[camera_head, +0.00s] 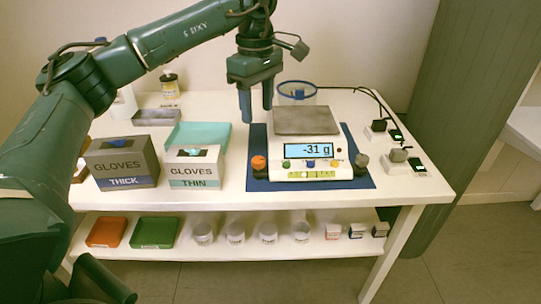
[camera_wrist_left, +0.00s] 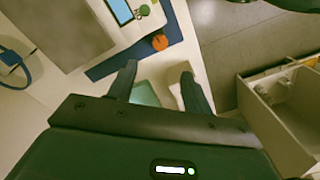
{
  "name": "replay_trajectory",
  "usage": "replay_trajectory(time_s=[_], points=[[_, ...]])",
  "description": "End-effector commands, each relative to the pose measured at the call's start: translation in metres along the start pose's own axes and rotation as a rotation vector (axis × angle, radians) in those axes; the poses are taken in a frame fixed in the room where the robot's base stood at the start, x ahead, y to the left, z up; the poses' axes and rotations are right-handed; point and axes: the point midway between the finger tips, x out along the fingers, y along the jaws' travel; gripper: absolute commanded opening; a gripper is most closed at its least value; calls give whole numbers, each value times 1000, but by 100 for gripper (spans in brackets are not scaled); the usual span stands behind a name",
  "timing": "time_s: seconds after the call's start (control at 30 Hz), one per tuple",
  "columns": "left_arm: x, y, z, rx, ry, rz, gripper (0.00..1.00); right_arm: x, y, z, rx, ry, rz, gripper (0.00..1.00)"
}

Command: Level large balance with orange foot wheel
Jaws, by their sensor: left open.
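The large balance (camera_head: 307,143) stands on a blue mat (camera_head: 257,192) on the table, with a grey weighing plate (camera_head: 306,121) and a display reading -31 g. Its orange foot wheel (camera_head: 259,162) is at its front left corner and also shows in the left wrist view (camera_wrist_left: 160,42). A grey wheel (camera_head: 361,161) is at the front right. A yellow-green level strip (camera_head: 307,174) is on the front; its bubble is too small to read. My left gripper (camera_head: 256,112) is open and empty, above and behind the orange wheel, left of the plate, fingers pointing down. My right gripper is not seen.
Glove boxes marked THICK (camera_head: 124,166) and THIN (camera_head: 194,170) stand left of the mat. A teal tray (camera_head: 200,134) lies behind them. Small devices with cables (camera_head: 398,160) stand at the right. A lower shelf holds trays and cups.

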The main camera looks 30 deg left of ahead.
Motion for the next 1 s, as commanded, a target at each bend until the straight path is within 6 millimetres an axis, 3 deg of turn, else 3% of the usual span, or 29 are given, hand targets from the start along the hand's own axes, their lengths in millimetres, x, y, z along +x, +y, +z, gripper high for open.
replay_trajectory(time_s=[0.17, 0.6, 0.8, 1.0], points=[[17, -1, -3, -2, 8, -4, 50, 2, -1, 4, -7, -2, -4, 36], [104, -1, -2, -2, 4, -3, 50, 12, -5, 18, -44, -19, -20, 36], [125, -1, -2, -2, 4, -1, 50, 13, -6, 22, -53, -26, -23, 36], [130, 0, -2, -2, 4, 0, 50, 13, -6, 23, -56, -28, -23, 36]])
